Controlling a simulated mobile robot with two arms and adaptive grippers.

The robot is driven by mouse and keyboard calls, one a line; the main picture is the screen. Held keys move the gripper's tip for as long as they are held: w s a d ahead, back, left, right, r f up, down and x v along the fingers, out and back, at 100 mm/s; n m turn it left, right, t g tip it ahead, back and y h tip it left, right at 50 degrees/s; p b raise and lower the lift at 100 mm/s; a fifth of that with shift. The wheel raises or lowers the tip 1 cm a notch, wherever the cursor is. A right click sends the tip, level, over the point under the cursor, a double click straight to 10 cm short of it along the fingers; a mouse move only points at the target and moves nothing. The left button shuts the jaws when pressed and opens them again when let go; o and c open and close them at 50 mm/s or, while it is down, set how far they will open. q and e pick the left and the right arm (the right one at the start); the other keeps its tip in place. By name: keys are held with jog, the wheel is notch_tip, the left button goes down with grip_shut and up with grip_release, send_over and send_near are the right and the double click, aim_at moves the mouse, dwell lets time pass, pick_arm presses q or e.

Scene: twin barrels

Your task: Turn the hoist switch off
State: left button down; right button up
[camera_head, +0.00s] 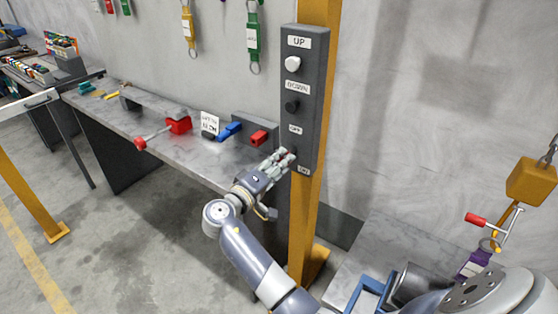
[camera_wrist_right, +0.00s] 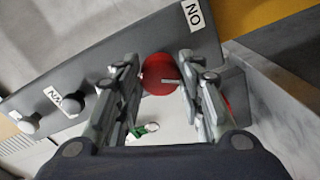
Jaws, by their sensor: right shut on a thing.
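The grey hoist control box (camera_head: 305,70) is fixed to a yellow post, with UP, DOWN, OFF and ON labels from top to bottom. My right gripper (camera_head: 288,157) is at its lower part, between the OFF and ON labels. In the right wrist view the round red switch knob (camera_wrist_right: 160,72) sits between the two fingers of my right gripper, which is shut on it. A small pale mark shows on the knob. The ON label (camera_wrist_right: 194,15) lies just above it there. In the head view my fingers mostly hide the knob. My left gripper is not seen.
The yellow post (camera_head: 310,215) stands beside a grey workbench (camera_head: 150,122) with a red vise (camera_head: 179,125) and a blue tool (camera_head: 229,131). A yellow hook block (camera_head: 531,182) hangs at the right. Key tags (camera_head: 253,33) hang on the wall.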

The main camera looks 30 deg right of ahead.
jog(key=n+p, duration=0.1)
jog(key=n, duration=0.1)
jog(key=n+p, duration=0.2)
jog(key=n, duration=0.1)
jog(key=shift+w+r+n, duration=0.1)
jog(key=shift+r+n, duration=0.2)
dwell(0.5)
jog(key=o, duration=1)
jog(key=shift+c, duration=0.2)
jog(key=shift+o, duration=0.6)
jog(key=shift+d+f, duration=0.1)
jog(key=shift+f, duration=0.05)
jog(key=v, duration=0.7)
jog(key=shift+a, duration=0.3)
